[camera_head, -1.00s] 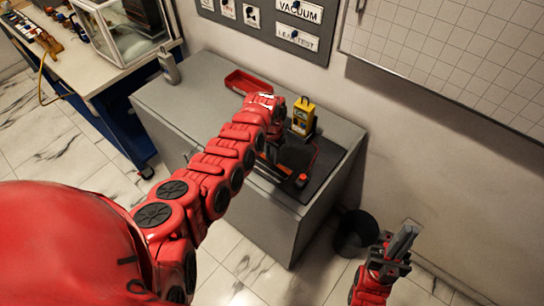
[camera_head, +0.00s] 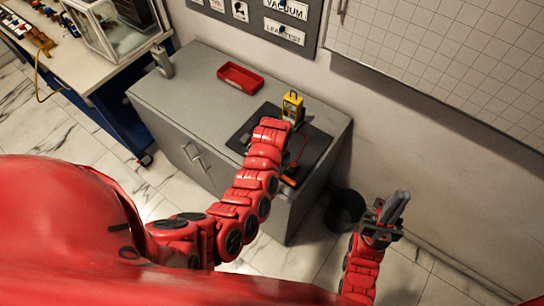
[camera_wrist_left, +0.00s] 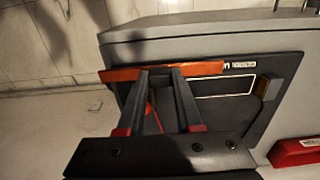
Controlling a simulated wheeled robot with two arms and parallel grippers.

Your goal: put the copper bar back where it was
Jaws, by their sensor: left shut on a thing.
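The copper bar (camera_wrist_left: 205,69) is long, flat and orange. In the left wrist view it lies crosswise between the fingertips of my left gripper (camera_wrist_left: 160,72), which is shut on it. The bar is over the dark mat (camera_wrist_left: 225,112), near the mat's edge, with one end past it. I cannot tell whether it touches the mat. A pale outlined rectangle and a label show on the mat beside the bar.
The mat (camera_head: 318,150) lies on a grey cabinet (camera_head: 190,85). A yellow instrument (camera_head: 292,106) stands at the mat's back, with a red lead nearby. A red tray (camera_head: 240,76) and a grey bottle (camera_head: 162,60) stand further left. A black bin (camera_head: 344,210) is on the floor.

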